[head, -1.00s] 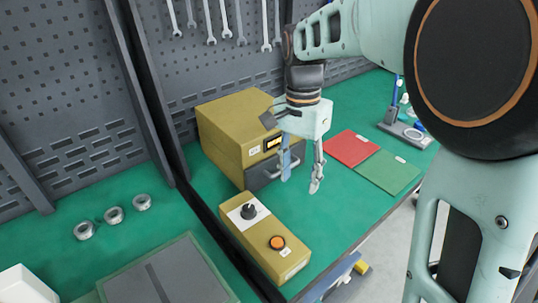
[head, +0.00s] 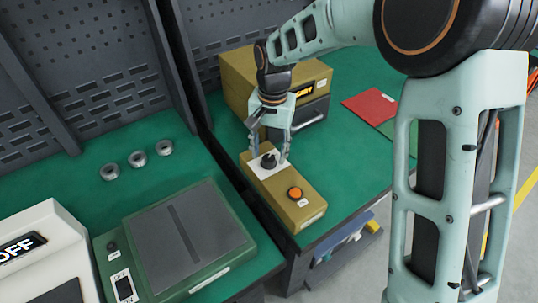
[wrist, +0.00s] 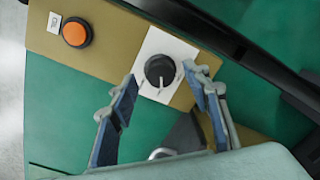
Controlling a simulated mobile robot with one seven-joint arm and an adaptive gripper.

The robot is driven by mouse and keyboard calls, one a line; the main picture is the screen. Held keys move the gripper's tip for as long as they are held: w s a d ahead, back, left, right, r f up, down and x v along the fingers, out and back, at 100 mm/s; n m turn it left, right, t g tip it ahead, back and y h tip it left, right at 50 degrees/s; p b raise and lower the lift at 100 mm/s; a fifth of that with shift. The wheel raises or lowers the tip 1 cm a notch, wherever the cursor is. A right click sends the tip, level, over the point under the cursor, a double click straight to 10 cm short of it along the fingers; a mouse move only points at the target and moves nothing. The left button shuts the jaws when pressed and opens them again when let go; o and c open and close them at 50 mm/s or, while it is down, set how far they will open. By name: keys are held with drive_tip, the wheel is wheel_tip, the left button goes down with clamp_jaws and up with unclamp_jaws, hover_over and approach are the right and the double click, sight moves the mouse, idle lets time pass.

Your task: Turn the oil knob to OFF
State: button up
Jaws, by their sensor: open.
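The oil knob (head: 268,161) is a black round dial on a white plate (head: 257,170), on top of a tan control box (head: 309,210). In the wrist view the knob (wrist: 160,70) shows a light pointer line, and an orange button (wrist: 76,32) sits beside it on the same box. My gripper (head: 270,155) is over the knob with its fingers pointing down. In the wrist view my gripper (wrist: 163,85) is open, with the knob between and just beyond the two fingertips. I cannot tell whether the fingers touch it.
A larger tan box (head: 237,84) with a lit display stands behind my gripper. Red (head: 370,107) and green mats lie to its right. A green scale-like device (head: 150,270) and a white unit reading OFF (head: 40,225) are at the lower left. Several metal rings (head: 137,159) lie on the left bench.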

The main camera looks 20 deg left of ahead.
drive_tip(key=shift+f, duration=0.85)
drive_tip(key=shift+c, duration=0.4)
drive_tip(key=c, duration=1.1)
drive_tip(key=n+p, duration=0.1)
drive_tip(key=n, duration=0.5)
drive_tip(key=shift+w+r+n, duration=0.1)
drive_tip(key=shift+n, duration=0.2)
drive_tip(key=n+p, duration=0.1)
drive_tip(key=n, duration=0.4)
drive_tip(key=shift+g+p, duration=0.3)
drive_tip(key=shift+p, duration=0.05)
drive_tip(key=shift+n, duration=0.3)
